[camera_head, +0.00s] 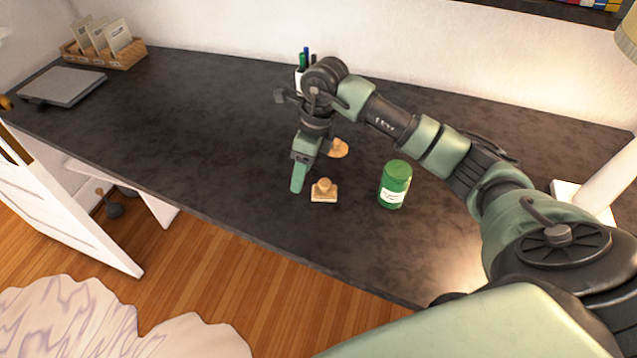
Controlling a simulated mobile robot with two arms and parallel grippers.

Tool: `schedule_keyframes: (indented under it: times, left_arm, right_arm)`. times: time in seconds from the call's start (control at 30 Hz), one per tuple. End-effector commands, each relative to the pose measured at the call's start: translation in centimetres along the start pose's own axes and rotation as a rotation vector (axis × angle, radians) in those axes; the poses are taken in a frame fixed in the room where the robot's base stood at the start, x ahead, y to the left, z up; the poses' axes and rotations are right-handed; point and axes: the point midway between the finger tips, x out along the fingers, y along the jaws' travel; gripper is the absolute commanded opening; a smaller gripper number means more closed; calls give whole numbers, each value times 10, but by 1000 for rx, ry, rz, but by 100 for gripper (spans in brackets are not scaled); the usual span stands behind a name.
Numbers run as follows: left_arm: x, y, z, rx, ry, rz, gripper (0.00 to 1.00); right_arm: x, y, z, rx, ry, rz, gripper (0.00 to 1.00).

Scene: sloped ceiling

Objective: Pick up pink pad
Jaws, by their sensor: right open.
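I see no clearly pink pad; it may be hidden behind my right gripper and arm. My right gripper (299,177) points down over the dark desk (200,130), open, seen nearly side-on with one green finger showing plainly. I see nothing held in it. A small wooden stamp-like piece (323,191) with a knob stands just right of the fingertips. A peach-tan rounded piece (339,149) with a knob lies behind it, partly covered by the gripper. My left gripper is out of view.
A green can (395,184) stands right of the stamp-like piece, under my right arm. A pen cup (299,80) stands behind the arm. A closed grey laptop-like slab (63,86) and a basket (104,58) are at the far left. The desk's left-middle is clear.

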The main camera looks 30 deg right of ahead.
Motion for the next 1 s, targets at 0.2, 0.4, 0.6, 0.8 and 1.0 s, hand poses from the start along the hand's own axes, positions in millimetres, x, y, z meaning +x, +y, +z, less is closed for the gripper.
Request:
schedule_keyframes:
  times: [0.2, 0.4, 0.6, 0.8, 1.0]
  left_arm:
    - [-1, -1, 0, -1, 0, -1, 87]
    - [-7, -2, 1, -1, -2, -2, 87]
    - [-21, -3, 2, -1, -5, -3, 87]
    - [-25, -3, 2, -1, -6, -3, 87]
    - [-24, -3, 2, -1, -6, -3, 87]
  right_arm:
    - [-22, -40, -42, 47, 183, -110, 55]
    - [-3, -43, -49, 50, 194, -113, 55]
    - [22, -45, -53, 50, 193, -109, 55]
    - [47, -48, -57, 48, 190, -111, 55]
    - [50, -49, -57, 47, 189, -114, 55]
